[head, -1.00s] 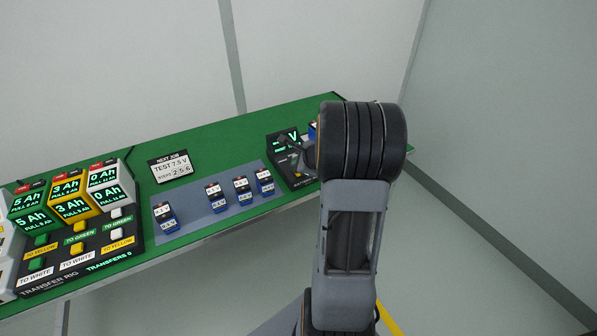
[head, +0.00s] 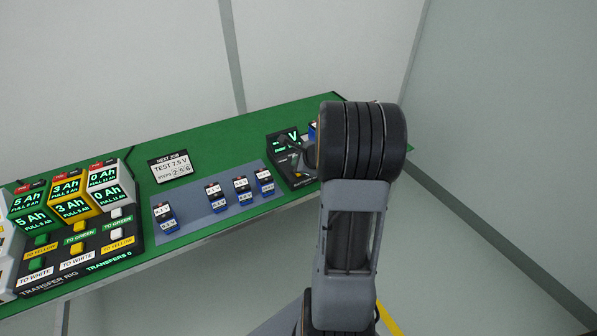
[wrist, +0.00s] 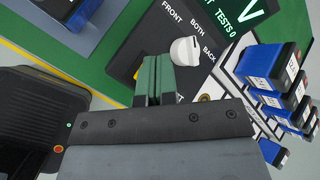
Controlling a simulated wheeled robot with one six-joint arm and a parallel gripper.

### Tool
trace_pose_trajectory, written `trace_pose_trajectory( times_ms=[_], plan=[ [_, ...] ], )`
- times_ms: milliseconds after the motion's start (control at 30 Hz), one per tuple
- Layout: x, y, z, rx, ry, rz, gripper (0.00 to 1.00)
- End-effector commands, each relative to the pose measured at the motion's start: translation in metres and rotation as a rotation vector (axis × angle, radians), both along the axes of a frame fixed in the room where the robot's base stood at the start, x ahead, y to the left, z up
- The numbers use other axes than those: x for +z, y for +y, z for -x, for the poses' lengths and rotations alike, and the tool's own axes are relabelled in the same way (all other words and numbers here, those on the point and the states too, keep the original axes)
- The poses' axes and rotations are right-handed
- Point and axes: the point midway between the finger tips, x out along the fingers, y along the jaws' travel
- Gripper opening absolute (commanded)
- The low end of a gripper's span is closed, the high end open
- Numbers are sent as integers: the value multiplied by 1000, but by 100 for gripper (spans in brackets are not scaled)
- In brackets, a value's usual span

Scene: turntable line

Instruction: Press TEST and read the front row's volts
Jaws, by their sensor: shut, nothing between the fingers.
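The dark tester (wrist: 140,40) fills the upper middle of the wrist view, with a white knob (wrist: 185,50) among the labels FRONT, BOTH and BACK. I cannot tell which label the knob points to. Its display (wrist: 235,12) shows a V and "TESTS 0"; no voltage number is readable. My gripper (wrist: 154,72) is shut and empty, its green fingertips over the tester face just left of the knob. Contact cannot be told. The TEST button is not clearly visible. In the head view the tester (head: 279,144) is partly behind my arm. Blue batteries (wrist: 262,66) stand in a white rack at right.
In the head view, several blue batteries (head: 218,200) stand on a grey mat (head: 190,222) left of the tester. A job card (head: 170,167) reads "TEST 7.5 V", steps 2 5 6. The transfer rig (head: 75,245) is at far left. Green bench (head: 225,135) behind is clear.

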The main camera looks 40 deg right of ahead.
Motion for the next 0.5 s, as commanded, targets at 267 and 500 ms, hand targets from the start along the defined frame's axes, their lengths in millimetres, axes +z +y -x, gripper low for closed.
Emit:
trace_pose_trajectory(
  times_ms=[267,500],
  plan=[
    [-8,0,0,1,0,1,0],
    [-8,0,0,1,0,1,0]
  ],
)
